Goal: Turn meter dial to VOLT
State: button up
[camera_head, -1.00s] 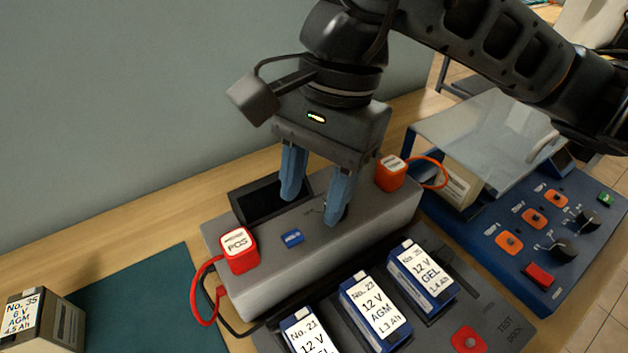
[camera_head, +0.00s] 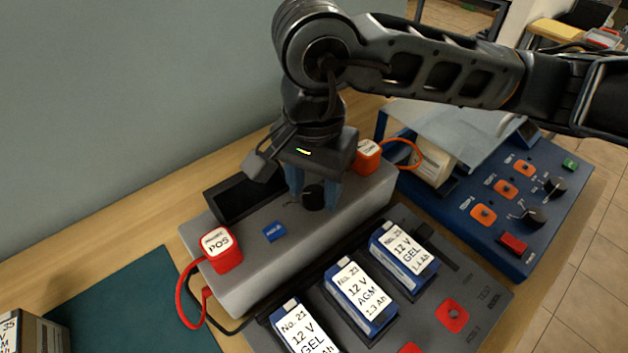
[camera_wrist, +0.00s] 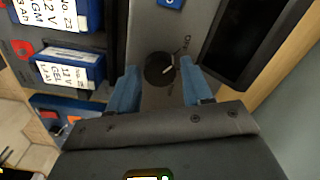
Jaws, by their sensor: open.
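The meter (camera_head: 255,265) is a long grey box with a dark screen (camera_head: 240,197) at its back. In the wrist view my gripper (camera_wrist: 155,92) has one fingertip on each side of the dial. I cannot tell whether the fingers touch it.
A blue button (camera_head: 274,231) is near the dial. Batteries (camera_head: 361,297) sit in the dock in front. A blue panel (camera_head: 500,220) stands at right.

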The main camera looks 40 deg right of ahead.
jog(key=shift+c, duration=0.3)
jog(key=c, duration=0.7)
jog(key=shift+f, duration=0.1)
